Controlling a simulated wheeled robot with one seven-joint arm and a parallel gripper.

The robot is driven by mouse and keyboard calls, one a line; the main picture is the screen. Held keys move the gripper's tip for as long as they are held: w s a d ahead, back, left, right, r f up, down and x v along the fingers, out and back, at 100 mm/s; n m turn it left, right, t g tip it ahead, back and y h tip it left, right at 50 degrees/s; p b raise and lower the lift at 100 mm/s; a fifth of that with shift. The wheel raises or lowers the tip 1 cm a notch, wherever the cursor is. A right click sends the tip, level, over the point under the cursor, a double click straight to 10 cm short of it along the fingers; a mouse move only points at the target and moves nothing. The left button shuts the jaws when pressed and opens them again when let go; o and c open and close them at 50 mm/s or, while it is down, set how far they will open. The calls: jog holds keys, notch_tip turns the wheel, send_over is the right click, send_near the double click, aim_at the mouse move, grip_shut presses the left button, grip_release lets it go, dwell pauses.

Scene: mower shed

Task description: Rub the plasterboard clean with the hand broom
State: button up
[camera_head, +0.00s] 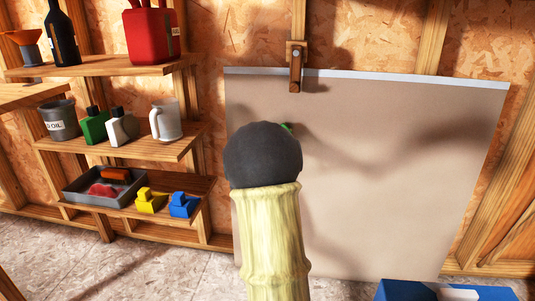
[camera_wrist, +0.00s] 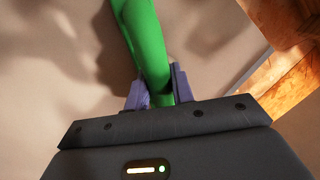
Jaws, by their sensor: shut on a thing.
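The plasterboard (camera_head: 390,200) is a large beige sheet with a pale top edge, leaning upright against the shed wall in the head view. It fills much of the wrist view (camera_wrist: 50,60) as a plain surface with soft shadows; I make out no distinct mark. The hand broom (camera_wrist: 150,45) is green, and its handle stands between the purple fingers of my gripper (camera_wrist: 157,88), which is shut on it. In the head view only a green sliver of the broom (camera_head: 287,126) shows past my arm, in front of the board. Its bristles are hidden, so contact cannot be told.
A wooden turn latch (camera_head: 296,70) overlaps the board's top edge. Wooden shelves (camera_head: 120,150) on the left hold a red can (camera_head: 153,38), bottles, a white jug (camera_head: 166,122) and a grey tray (camera_head: 80,184). A blue object (camera_head: 410,291) lies at the bottom right.

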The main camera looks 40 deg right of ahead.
jog(key=shift+r, duration=0.1)
jog(key=shift+r+p, duration=0.45)
jog(key=shift+r, duration=0.35)
jog(key=shift+s+f, duration=0.1)
jog(key=shift+s+d+b, duration=0.35)
jog(key=shift+s+d, duration=0.05)
jog(key=shift+d, duration=0.05)
jog(key=shift+s+d+b, duration=0.3)
jog(key=shift+s+d, duration=0.35)
jog(key=shift+s, duration=0.05)
jog(key=shift+s, duration=0.1)
jog(key=shift+s+d+b, duration=0.45)
jog(key=shift+s+d, duration=0.65)
jog(key=shift+s, duration=0.1)
